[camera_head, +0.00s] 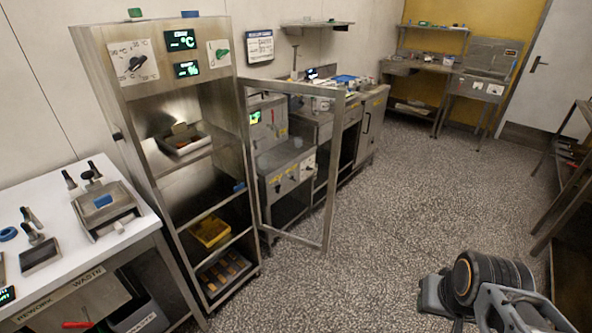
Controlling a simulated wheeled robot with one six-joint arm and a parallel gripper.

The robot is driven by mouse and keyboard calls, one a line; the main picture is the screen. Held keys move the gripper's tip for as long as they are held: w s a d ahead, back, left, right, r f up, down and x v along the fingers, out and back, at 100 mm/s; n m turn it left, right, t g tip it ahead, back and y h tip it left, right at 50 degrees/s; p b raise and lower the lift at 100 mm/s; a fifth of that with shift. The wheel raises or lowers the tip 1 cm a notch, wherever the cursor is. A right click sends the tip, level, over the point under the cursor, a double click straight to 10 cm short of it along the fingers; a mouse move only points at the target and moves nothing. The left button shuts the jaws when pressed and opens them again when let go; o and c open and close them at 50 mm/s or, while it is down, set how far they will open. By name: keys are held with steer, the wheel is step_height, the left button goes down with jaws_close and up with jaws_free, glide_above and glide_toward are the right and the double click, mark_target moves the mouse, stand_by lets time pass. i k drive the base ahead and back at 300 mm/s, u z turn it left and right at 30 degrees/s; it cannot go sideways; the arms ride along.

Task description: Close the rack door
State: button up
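The rack (162,190) is a tall steel cabinet with a dial, green displays and a green switch on its top panel. Its front is open and its shelves show. The rack door (335,165) is a metal frame with a see-through pane. It is hinged at the rack's right front edge and stands wide open, swung out to the right over the floor. Part of my arm, with a dark ringed joint and grey parts (480,290), shows at the lower right, well apart from the door. My fingertips cannot be made out.
The shelves hold a metal tray (184,149), a yellow bin (209,232) and a low tray of brown pieces. A white worktable (137,222) adjoins the rack on the left. Steel machines (284,180) stand behind the door. Speckled floor (400,210) is clear between door and arm.

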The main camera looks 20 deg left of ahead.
mark_target(339, 94)
steer(key=i, duration=3.3)
steer(key=u, duration=2.45)
steer(key=k, duration=0.6)
steer(key=u, duration=1.35)
